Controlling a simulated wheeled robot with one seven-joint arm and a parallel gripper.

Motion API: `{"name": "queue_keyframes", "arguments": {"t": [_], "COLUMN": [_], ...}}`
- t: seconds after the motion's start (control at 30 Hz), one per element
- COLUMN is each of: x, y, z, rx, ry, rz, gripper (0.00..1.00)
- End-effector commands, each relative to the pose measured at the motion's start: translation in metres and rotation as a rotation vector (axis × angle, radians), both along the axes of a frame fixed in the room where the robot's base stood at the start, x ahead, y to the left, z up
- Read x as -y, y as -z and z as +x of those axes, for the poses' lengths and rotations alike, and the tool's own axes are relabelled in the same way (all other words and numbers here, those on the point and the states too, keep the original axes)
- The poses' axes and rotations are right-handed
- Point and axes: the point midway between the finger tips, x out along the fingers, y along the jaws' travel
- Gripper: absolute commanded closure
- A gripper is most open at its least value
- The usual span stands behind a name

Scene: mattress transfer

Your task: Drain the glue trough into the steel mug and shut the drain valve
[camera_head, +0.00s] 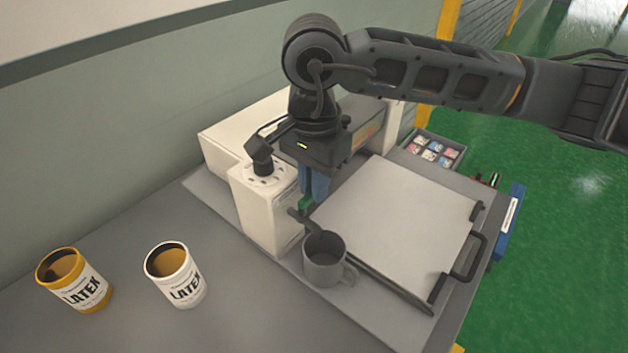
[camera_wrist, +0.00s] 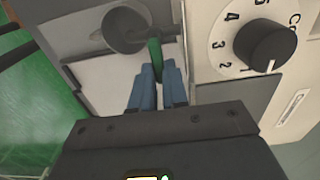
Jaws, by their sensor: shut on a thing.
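The steel mug (camera_head: 322,272) stands upright on the grey machine bed, its handle to the right; it also shows in the wrist view (camera_wrist: 112,44). A dark drain spout (camera_head: 311,226) reaches over the mug's rim. The green drain valve lever (camera_head: 304,203) sits just above the spout; in the wrist view the lever (camera_wrist: 155,48) runs up from between my blue fingertips. My gripper (camera_head: 312,185) points down and is shut on this lever, beside the white machine housing. I cannot make out the glue trough or any glue flowing. The mug's contents cannot be told.
Two LATEX cans, one yellow (camera_head: 87,287) and one white (camera_head: 183,287), stand on the bench at left. The white housing (camera_head: 262,212) with a numbered dial (camera_wrist: 268,44) stands close beside my gripper. A pale plate (camera_head: 400,225) with a black handle lies right of the mug.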

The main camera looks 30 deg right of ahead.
Motion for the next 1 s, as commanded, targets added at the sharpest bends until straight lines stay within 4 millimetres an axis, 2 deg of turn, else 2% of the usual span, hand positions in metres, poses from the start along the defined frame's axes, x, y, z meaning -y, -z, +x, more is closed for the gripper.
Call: {"name": "queue_keyframes", "arguments": {"t": [0.37,1.0], "x": [0.0,-0.002], "y": [0.004,0.007], "z": [-0.004,-0.02], "rx": [0.0,0.003], "ry": [0.109,0.682], "rz": [-0.001,0.001], "gripper": [1.0,1.0]}}
